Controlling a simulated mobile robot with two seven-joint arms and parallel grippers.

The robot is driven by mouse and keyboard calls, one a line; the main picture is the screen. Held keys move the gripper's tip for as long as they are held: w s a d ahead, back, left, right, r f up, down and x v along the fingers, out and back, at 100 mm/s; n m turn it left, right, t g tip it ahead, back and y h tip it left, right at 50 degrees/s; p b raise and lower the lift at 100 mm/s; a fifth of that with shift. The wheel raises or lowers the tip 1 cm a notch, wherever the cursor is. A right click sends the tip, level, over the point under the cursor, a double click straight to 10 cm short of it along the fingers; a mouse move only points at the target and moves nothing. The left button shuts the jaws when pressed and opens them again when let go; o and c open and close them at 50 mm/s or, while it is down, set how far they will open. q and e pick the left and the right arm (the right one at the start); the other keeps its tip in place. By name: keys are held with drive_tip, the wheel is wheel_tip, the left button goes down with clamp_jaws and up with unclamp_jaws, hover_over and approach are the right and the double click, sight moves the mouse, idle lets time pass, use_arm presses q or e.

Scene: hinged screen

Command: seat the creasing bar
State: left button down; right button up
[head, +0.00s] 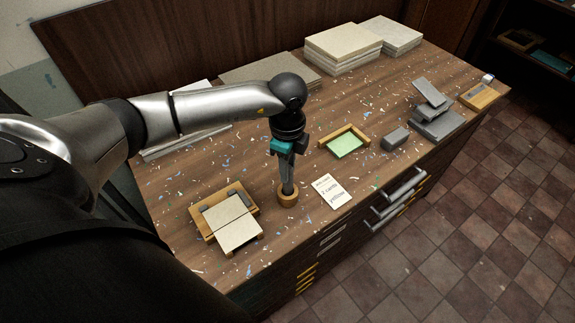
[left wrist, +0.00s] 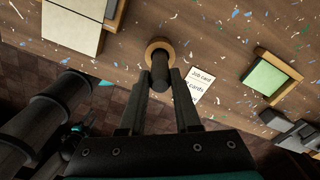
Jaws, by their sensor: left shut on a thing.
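My left gripper (head: 287,184) points down over the bench and is shut on a dark round handle (left wrist: 160,74). Its two fingers also show in the left wrist view (left wrist: 161,82), one on each side of the handle. The handle stands upright in or just above a round wooden holder (head: 288,200), also in the left wrist view (left wrist: 159,46); its lower end is hidden. I cannot tell whether this is the creasing bar. A wooden jig (head: 251,208) with pale boards (head: 236,232) lies left of the gripper.
A job card (head: 332,190) lies right of the holder. Behind it is a wooden tray with a green sheet (head: 347,144). Grey blocks (head: 436,124) and a wooden block (head: 479,96) stand farther right. Board stacks (head: 342,46) line the back.

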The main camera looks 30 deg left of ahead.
use_arm(q)
drive_tip(key=shift+f+b, duration=0.65)
drive_tip(key=shift+f, duration=0.4)
drive_tip(key=c, duration=0.5)
unclamp_jaws()
drive_tip(key=shift+c, duration=0.2)
wheel_tip(320, 180, up, 15)
drive_tip(key=shift+r, duration=0.15)
drive_tip(key=shift+s, duration=0.1)
